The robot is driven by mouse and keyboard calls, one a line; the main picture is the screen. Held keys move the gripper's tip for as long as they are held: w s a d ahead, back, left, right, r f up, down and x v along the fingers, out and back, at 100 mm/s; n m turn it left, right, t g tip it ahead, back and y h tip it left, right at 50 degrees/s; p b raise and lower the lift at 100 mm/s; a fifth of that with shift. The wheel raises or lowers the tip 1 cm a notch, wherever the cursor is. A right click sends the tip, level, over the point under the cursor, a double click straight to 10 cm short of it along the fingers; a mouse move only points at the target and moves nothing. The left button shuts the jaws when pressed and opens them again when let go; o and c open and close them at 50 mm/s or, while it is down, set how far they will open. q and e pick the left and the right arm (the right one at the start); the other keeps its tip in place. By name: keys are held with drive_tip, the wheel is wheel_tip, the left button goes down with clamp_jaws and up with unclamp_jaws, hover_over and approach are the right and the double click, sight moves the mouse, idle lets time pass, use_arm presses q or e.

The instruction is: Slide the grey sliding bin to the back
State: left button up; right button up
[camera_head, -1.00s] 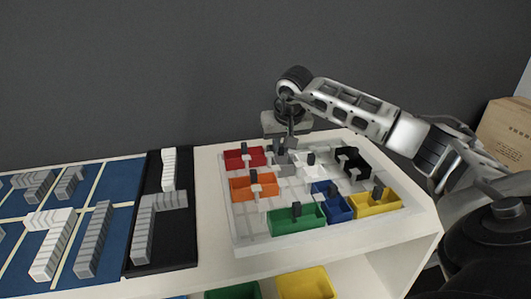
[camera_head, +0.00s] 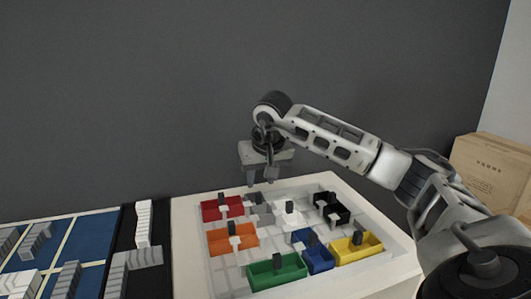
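The grey sliding bin (camera_head: 262,214) sits in the back row of the white tray (camera_head: 219,272), between the red bin (camera_head: 222,208) and the white bin (camera_head: 288,216). A small dark grey handle stands up from it. My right gripper (camera_head: 261,181) is just above the grey bin, with its two fingers pointing down and a gap between them. It looks open and empty, clear of the handle. My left gripper is not in view.
Orange (camera_head: 232,239), green (camera_head: 277,271), blue (camera_head: 316,255), yellow (camera_head: 356,248) and black (camera_head: 331,209) bins share the tray. A black board (camera_head: 125,234) with grey blocks lies to the left. A dark wall is behind; a carton (camera_head: 492,165) stands at the right.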

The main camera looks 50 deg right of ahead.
drive_tip(key=v, duration=1)
